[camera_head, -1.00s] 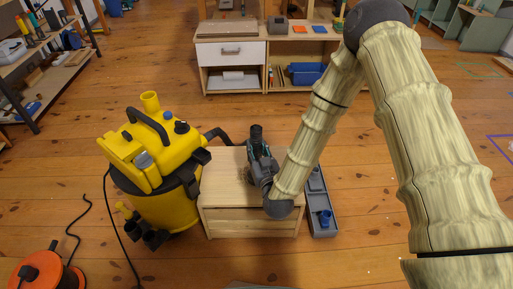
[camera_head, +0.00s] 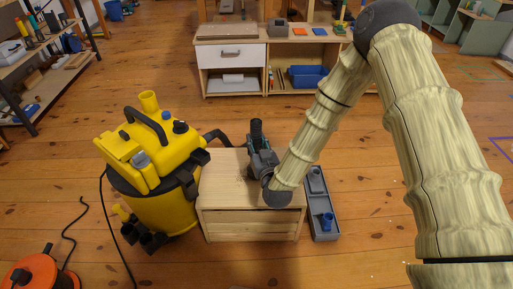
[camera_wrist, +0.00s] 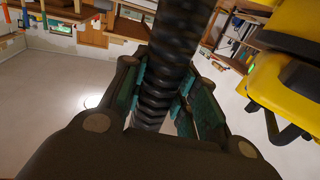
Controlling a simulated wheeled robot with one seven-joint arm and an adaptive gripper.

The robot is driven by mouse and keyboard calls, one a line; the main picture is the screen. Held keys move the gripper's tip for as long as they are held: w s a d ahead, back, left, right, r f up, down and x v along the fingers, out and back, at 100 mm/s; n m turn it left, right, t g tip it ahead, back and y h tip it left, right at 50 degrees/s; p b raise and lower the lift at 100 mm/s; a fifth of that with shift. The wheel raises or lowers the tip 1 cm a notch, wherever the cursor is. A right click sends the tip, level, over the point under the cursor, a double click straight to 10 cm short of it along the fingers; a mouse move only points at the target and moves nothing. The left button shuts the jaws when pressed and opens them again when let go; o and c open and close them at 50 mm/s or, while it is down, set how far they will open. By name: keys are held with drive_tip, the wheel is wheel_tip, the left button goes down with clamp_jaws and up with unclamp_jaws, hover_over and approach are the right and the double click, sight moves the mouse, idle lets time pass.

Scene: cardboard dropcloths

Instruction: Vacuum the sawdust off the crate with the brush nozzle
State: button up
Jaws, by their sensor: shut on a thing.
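The wooden crate (camera_head: 225,187) stands on the floor in the middle of the head view, right of the yellow vacuum (camera_head: 160,160). Some faint specks of sawdust (camera_head: 243,170) seem to show on its top, left of my gripper. My gripper (camera_head: 258,145) is low over the crate's top. In the wrist view my gripper (camera_wrist: 158,100) is shut around the black ribbed hose end (camera_wrist: 165,60), with teal pads on both sides. The brush nozzle itself is hidden below my gripper, so I cannot tell whether it touches the crate.
An orange cable reel (camera_head: 35,270) and dark cord lie at lower left. A workbench (camera_head: 230,55) stands behind. Open floor lies between the bench and crate.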

drive_tip(key=shift+w+a+b, duration=1.35)
drive_tip(key=shift+w+a, duration=0.6)
drive_tip(key=shift+w, duration=0.65)
drive_tip(key=shift+s+a+p+v, duration=0.25)
drive_tip(key=shift+a+p+v, duration=1.2)
drive_tip(key=shift+v, duration=3.3)
wheel_tip(320, 180, up, 6)
drive_tip(key=p, duration=0.5)
drive_tip(key=shift+d+r+p, duration=0.15)
drive_tip(key=shift+d+p, duration=0.15)
drive_tip(key=shift+p, duration=0.1)
